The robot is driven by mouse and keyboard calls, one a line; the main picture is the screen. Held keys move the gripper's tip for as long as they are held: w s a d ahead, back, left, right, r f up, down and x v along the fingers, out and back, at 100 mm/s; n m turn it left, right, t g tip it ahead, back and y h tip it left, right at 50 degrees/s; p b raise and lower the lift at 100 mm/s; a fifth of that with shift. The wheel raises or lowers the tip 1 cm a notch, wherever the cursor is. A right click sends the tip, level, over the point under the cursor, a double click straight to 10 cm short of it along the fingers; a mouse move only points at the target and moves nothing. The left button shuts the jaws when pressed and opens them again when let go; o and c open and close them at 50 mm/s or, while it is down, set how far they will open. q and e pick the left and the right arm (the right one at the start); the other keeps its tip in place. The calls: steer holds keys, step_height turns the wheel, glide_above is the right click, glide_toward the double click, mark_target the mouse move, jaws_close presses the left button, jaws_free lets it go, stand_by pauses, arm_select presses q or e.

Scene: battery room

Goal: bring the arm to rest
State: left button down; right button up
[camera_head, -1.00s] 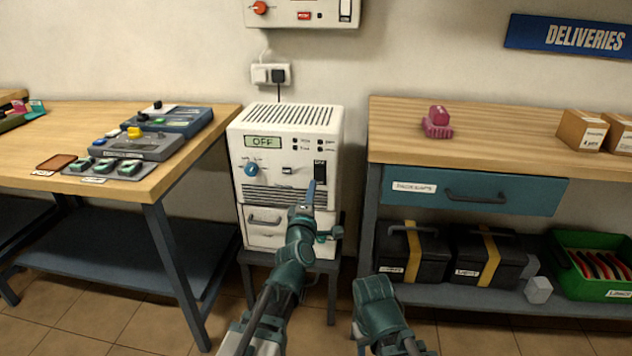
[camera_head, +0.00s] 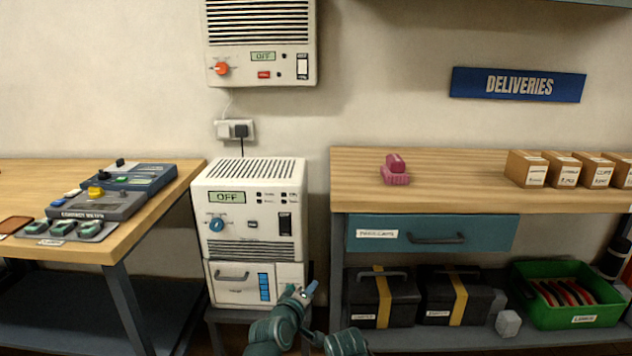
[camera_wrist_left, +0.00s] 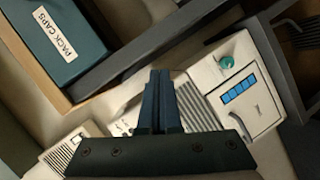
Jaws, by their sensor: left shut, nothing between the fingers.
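My left gripper (camera_head: 309,290) is low in the head view, in front of the lower right part of the white charger cabinet (camera_head: 248,185). Its blue fingers are shut with nothing between them. In the left wrist view the shut fingers (camera_wrist_left: 160,102) point up the middle of the picture, with the cabinet behind them. Whether they touch the cabinet cannot be told. Part of my right arm (camera_head: 346,342) shows at the bottom edge; its gripper is out of view.
The left workbench (camera_head: 150,228) holds meters and small green parts. The right bench (camera_head: 480,206) has a blue drawer (camera_head: 480,230), with black cases (camera_head: 455,300) and a green crate (camera_head: 570,322) below. A wall unit (camera_head: 260,45) reading OFF hangs above. The floor is mostly hidden.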

arm_select(q)
steer(key=s+d+f+m+g, duration=0.3)
steer(key=s+f+m+g, duration=0.25)
steer(key=f, duration=0.25)
steer(key=s+a+f+m+g+y, duration=0.2)
steer(key=s+f+m+g+y, duration=0.15)
steer(key=s, duration=0.45)
steer(key=s+a+f+m+g+y, duration=0.2)
steer(key=s+a+f+m+g, duration=0.15)
steer(key=s, duration=0.45)
step_height(320, 180, up, 37)
steer(key=s+g+p, duration=0.1)
steer(key=p, duration=3.6)
steer(key=shift+s, duration=0.25)
steer(key=shift+d+m+g, duration=0.1)
steer(key=shift+m+g, duration=0.15)
